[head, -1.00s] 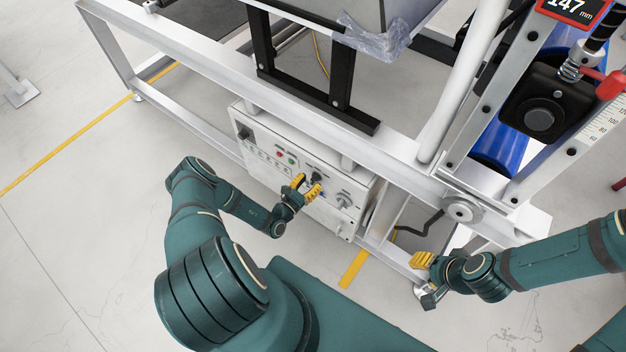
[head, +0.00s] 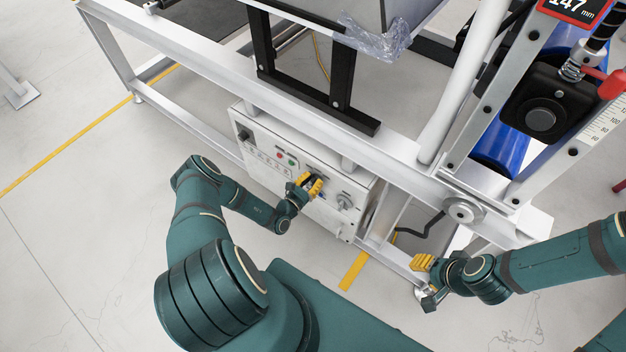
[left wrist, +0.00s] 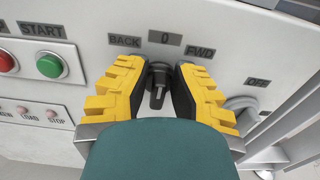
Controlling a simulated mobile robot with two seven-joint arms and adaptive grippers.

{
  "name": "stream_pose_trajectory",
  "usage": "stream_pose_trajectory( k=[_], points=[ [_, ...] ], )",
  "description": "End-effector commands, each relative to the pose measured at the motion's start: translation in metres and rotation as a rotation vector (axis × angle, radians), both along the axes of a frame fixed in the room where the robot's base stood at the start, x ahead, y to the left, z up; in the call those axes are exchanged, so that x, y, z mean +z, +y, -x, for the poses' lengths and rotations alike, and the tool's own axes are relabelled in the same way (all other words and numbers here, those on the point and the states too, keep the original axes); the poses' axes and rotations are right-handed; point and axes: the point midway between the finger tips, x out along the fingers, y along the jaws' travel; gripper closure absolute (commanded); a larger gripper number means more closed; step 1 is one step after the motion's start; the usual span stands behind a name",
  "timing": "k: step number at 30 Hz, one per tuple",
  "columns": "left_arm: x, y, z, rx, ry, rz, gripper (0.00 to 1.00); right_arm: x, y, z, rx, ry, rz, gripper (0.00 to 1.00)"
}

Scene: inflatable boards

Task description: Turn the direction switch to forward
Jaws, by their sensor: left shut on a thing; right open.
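The direction switch (left wrist: 158,86) is a dark knob on the white control panel (head: 262,148), below the labels BACK, 0 and FWD (left wrist: 200,51) in the left wrist view. Its grip looks roughly upright, in line with the 0. My left gripper (head: 310,184) is at the panel, its yellow fingers on either side of the knob and closed on it; it also shows in the left wrist view (left wrist: 157,90). In the head view the fingers hide most of the knob. My right gripper (head: 426,276) is open and empty, low beside the frame at the right.
A green START button (left wrist: 50,66) and a red button (left wrist: 7,62) are left of the switch. A rotary switch with an OFF label (left wrist: 258,82) is to the right. The machine's white frame (head: 300,122) runs above the panel. The floor in front is clear.

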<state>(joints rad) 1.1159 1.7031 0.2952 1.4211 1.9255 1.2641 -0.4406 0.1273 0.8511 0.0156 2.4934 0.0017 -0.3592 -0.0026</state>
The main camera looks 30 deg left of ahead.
Motion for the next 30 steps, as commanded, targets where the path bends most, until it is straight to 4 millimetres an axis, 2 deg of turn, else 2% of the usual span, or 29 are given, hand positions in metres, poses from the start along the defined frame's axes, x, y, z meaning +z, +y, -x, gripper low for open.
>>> stream_pose_trajectory(
  k=[11, 30],
  points=[
    [0.002, -0.001, -0.002, 0.001, -0.008, -0.073, 1.0, 0.005, 0.0, 0.001, 0.001, 0.002, 0.0, 0.58],
    [0.002, -0.007, -0.003, 0.004, -0.05, -0.572, 1.0, 0.034, 0.001, 0.007, 0.004, 0.015, -0.003, 0.58]
  ],
)
